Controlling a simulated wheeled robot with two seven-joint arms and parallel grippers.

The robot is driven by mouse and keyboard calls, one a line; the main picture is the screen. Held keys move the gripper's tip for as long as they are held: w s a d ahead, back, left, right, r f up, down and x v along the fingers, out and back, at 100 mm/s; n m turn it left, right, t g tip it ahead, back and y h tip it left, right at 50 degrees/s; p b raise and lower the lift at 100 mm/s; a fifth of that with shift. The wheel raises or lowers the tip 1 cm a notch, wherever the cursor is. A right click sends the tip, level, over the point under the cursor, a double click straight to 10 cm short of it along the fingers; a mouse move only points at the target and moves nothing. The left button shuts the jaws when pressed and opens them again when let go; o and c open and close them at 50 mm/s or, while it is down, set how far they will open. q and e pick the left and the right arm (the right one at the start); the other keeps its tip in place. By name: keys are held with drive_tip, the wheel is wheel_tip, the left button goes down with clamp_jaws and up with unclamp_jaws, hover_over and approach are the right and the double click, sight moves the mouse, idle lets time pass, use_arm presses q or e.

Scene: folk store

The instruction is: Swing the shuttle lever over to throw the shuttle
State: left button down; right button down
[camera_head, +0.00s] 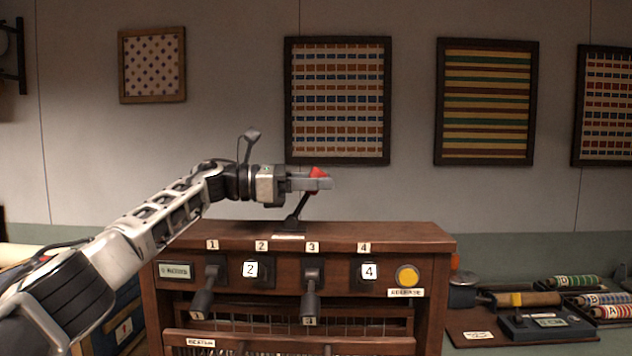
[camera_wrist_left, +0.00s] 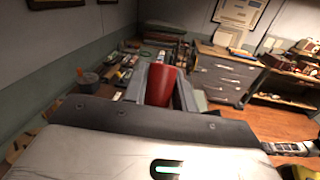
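The shuttle lever (camera_head: 301,208) stands on top of the wooden loom cabinet (camera_head: 400,236), its dark rod leaning to the right toward a red knob. My left gripper (camera_head: 318,184) reaches in from the left, level with the knob, and its near finger hides part of it. In the left wrist view the red knob (camera_wrist_left: 160,86) sits between the two fingers of my left gripper (camera_wrist_left: 162,92), which look closed against its sides.
The cabinet front has numbered levers, with levers 1 (camera_head: 205,290) and 3 (camera_head: 312,290) sticking out, and a yellow button (camera_head: 407,276). A bench with spools and a dark device (camera_head: 546,325) is at right. Framed textiles hang behind. Space above the cabinet's right side is clear.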

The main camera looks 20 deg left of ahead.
use_arm(q)
drive_tip(key=shift+a+h+b, duration=0.3)
drive_tip(key=shift+h+b, duration=0.2)
drive_tip(key=shift+b, duration=0.1)
drive_tip(key=shift+s+a+r, duration=0.1)
drive_tip(key=shift+a+r, duration=0.05)
drive_tip(key=shift+r, duration=0.15)
drive_tip(key=c, duration=1.1)
unclamp_jaws()
use_arm(e)
drive_tip(key=shift+a+f, duration=0.25)
